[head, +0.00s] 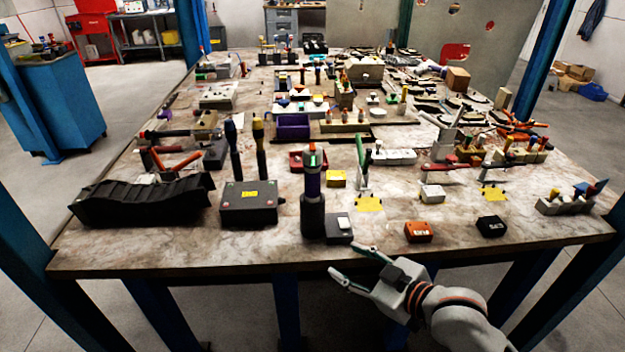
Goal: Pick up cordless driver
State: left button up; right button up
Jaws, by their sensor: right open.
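An upright dark tool (312,215) stands near the table's front edge, with a purple band, a green patch and an orange-red top. It may be the cordless driver, but I cannot tell for sure. A small dark block with a white top (340,226) stands right beside it. My right gripper (349,260) is open and empty at the table's front edge, just below and right of this tool and apart from it. Its fingers point left. A tan, tool-like thing (206,122) lies farther back on the left, partly hidden among other items. My left gripper is not in view.
The table (240,258) is crowded toward the back. A black ridged tray (140,203) and a dark box with a yellow label (249,204) stand front left. An orange box (418,232) and a black box (491,226) sit front right, with bare table around them.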

jog(key=w+a+r+y, duration=0.3)
jog(key=w+r, duration=0.2)
jog(key=r, duration=0.1)
jog(key=m+t+y, duration=0.1)
jog(key=y, duration=0.1)
send_near(319, 185)
jog(key=x, duration=0.4)
jog(key=shift+a, duration=0.2)
jog(key=shift+r+x, duration=0.2)
jog(key=shift+x, duration=1)
jog(key=x, duration=0.5)
jog(key=shift+w+f+p, duration=0.15)
jog(key=shift+f+p, duration=0.1)
jog(key=shift+p, duration=0.1)
grip_shut()
jog(key=shift+r, duration=0.1)
